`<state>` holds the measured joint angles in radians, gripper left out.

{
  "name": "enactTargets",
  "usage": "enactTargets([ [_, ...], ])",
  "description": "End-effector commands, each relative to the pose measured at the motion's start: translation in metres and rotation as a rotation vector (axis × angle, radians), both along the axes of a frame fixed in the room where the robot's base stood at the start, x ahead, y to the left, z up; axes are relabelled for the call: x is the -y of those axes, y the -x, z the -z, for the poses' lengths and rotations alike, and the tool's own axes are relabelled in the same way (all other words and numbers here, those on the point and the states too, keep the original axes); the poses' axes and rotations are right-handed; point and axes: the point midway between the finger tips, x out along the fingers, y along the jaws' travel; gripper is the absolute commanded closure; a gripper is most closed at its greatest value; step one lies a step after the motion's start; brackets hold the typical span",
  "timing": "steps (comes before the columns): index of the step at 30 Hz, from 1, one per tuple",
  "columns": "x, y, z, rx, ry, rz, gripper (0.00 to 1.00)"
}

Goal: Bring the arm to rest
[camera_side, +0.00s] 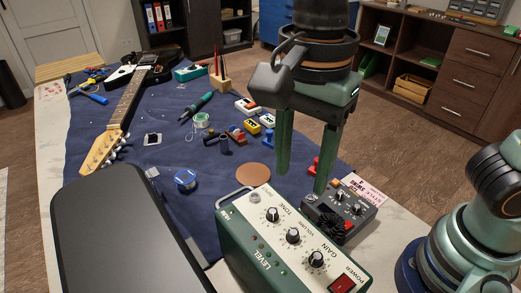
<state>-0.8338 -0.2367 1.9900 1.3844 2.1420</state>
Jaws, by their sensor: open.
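My gripper (302,160) hangs over the right side of the workbench with its two green fingers pointing down. The fingers stand apart with nothing visible between them. In the picture, the right fingertip overlaps the area by a dark pedal box (350,207) with knobs and a red switch. I cannot tell whether the fingertip touches the box. The left fingertip shows above a brown round disc (253,175).
A green amplifier (250,237) with knobs stands at the front, beside a black case (125,235). An electric guitar (128,98) lies at the left. Small parts, a green soldering iron (197,107) and a pen holder (219,80) occupy the blue mat (165,178).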

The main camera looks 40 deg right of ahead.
Motion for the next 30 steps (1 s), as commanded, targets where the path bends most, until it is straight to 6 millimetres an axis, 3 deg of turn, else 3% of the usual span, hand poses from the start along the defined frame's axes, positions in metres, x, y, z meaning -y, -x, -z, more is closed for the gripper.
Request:
enactTargets([
  [9, 0.001, -0.001, 0.000, 0.002, -0.003, -0.007, 0.47],
  [14, 0.018, -0.014, 0.001, 0.032, -0.027, -0.098, 0.47],
  [22, 0.079, -0.051, 0.007, 0.175, -0.051, -0.450, 0.47],
  [30, 0.146, -0.073, 0.015, 0.329, 0.049, -0.821, 0.47],
])
